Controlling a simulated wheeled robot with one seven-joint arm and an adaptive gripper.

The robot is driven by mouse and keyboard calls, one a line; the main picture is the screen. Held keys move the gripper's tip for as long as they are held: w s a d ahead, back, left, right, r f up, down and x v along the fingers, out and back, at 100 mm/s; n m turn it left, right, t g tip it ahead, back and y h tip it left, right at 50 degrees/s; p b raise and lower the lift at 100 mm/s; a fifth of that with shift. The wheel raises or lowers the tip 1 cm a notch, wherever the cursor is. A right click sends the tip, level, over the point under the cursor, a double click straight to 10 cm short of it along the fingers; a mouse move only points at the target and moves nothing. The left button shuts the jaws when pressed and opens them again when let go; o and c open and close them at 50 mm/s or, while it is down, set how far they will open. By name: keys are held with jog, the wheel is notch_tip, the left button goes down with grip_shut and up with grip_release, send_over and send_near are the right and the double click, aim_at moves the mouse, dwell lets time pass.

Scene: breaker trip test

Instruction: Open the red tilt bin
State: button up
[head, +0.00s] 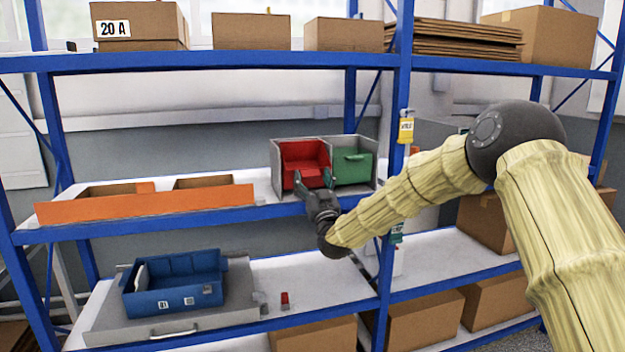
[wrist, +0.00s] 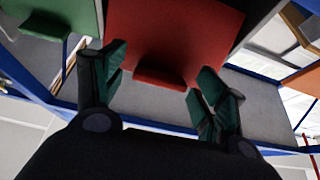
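The red tilt bin (head: 304,158) sits in the left half of a grey two-part housing on the middle shelf. In the wrist view its flat red face (wrist: 175,35) fills the upper middle, with a short red handle lip (wrist: 165,78) along its edge. My gripper (head: 312,184) is in front of the bin and hides its lower part. In the wrist view my gripper's two dark green fingers (wrist: 160,98) are spread apart, one on each side of the lip, with nothing between them. I cannot tell exactly how far the bin is tilted.
A green bin (head: 353,166) fills the housing's right half. An orange-fronted tray (head: 145,206) lies to the left on the same shelf. A blue bin (head: 175,285) stands on the shelf below. A blue rack post (head: 392,180) is close on the right, near my arm.

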jog(key=shift+r, duration=0.2)
jog(key=shift+s, duration=0.15)
jog(key=v, duration=1.2)
jog(key=s+d+f+g+h+p, duration=0.1)
jog(key=s+f+g, duration=0.1)
jog(key=f, duration=0.6)
jog(key=s+d+f+g, duration=0.1)
jog(key=f+g, duration=0.1)
jog(key=f, duration=0.5)
jog(key=s+d+f+m+g+h+p, duration=0.1)
jog(key=s+d+f+g, duration=0.3)
jog(key=s+f, duration=0.75)
jog(key=s+d+f+m+g+h+p, duration=0.15)
jog(key=s+d+f+g, duration=0.25)
jog(key=s+f, duration=0.75)
jog(key=s+d+f+g+h, duration=0.1)
jog(key=s+d+f+g, duration=0.2)
jog(key=s, duration=0.8)
jog(key=s+d+f+m+g+h, duration=0.1)
jog(key=s+d+f+g, duration=0.2)
jog(key=s, duration=0.8)
jog(key=s+d+f+g+h+p, duration=0.1)
jog(key=s+d+f+g, duration=0.3)
jog(key=s, duration=0.7)
notch_tip(320, 180, down, 4)
jog(key=shift+s+d+f+h, duration=0.1)
jog(key=shift+s+d+h, duration=0.25)
jog(key=shift+d, duration=0.9)
